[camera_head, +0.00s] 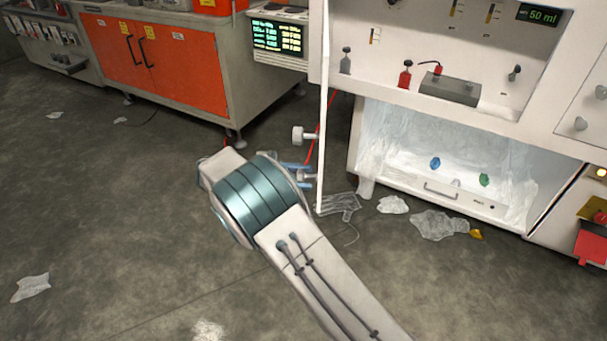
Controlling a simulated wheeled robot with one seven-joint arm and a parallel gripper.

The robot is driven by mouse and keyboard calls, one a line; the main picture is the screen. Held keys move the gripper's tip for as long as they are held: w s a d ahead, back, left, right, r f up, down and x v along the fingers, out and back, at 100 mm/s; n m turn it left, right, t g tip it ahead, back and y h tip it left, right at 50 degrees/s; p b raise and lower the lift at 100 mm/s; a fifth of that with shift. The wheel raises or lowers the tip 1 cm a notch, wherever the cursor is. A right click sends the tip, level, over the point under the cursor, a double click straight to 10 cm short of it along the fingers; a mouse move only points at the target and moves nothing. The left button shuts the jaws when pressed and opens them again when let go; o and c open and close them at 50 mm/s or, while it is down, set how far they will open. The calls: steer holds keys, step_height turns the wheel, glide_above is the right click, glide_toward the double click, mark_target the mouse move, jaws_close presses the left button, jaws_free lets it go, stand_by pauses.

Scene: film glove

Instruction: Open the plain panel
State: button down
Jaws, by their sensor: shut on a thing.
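A plain white panel (323,100) stands swung out from the white cabinet (345,130), seen almost edge-on. Two pale knobs stick out from its left face, an upper knob (299,136) and a lower knob (309,178). My gripper (302,172), with blue fingers, is at the lower knob and shut on it. My wrist partly hides the fingers, so the exact grip is hard to see. The cabinet's lower opening (385,130) shows to the right of the panel, lined with clear film.
Crumpled clear film (433,224) and a yellow scrap (476,234) lie on the floor before the opening. A drawer front (455,195) is at its base. An orange-doored bench (165,62) stands back left. A red cable (312,150) hangs by the panel. Floor at left is mostly clear.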

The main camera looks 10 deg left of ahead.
stand_by(0.3)
steer(key=c, duration=1)
jaws_free()
steer(key=shift+a+r, duration=0.1)
